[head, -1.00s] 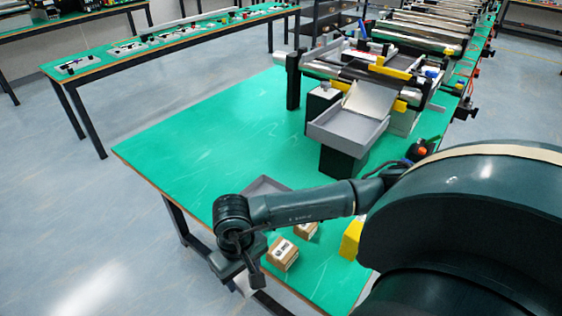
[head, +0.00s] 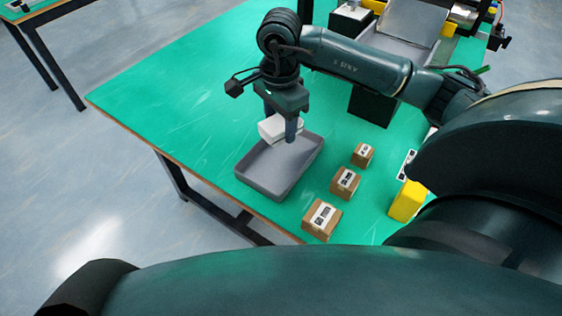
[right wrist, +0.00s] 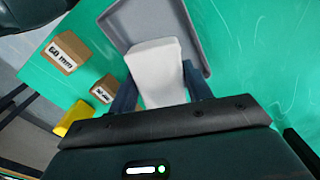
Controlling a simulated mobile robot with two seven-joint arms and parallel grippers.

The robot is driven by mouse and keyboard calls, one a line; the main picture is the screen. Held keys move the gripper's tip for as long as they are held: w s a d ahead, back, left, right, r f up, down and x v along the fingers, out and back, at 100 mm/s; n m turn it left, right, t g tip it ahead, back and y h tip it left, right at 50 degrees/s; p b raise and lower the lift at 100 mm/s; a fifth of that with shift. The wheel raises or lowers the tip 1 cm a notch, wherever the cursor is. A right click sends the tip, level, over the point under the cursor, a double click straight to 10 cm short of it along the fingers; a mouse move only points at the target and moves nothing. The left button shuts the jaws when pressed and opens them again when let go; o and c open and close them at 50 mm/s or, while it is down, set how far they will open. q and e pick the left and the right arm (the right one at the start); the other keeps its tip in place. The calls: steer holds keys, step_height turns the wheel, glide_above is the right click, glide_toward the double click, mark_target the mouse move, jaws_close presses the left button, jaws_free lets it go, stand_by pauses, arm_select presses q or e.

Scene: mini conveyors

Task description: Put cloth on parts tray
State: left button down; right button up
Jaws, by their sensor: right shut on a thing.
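The parts tray (head: 262,186) is a shallow grey tray on the green table near its front edge. It also shows in the right wrist view (right wrist: 196,28). The cloth (head: 274,130) is white and looks like a folded block; in the right wrist view (right wrist: 158,70) it sits between my fingers. My right gripper (head: 281,130) is shut on the cloth and holds it over the far part of the tray. Whether the cloth touches the tray, I cannot tell. My left gripper is not in view.
Three labelled brown boxes (head: 321,219) (head: 345,182) (head: 363,155) stand in a row right of the tray. A yellow block (head: 407,201) is farther right. A grey bin on a dark stand (head: 373,104) and conveyor are behind. The table's left side (head: 170,100) is clear.

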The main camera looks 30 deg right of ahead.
steer(key=shift+d+f+m, duration=0.15)
steer(key=shift+m, duration=0.25)
glide_above(281, 153)
steer(key=s+a, duration=0.1)
steer(key=s, duration=0.1)
steer(key=f, duration=0.5)
steer(key=shift+a, duration=0.2)
step_height(281, 153, down, 4)
steer(key=shift+f+p, duration=0.2)
steer(key=shift+p, duration=0.15)
steer(key=shift+f, duration=0.25)
steer(key=o, duration=0.9)
steer(key=shift+r, duration=0.1)
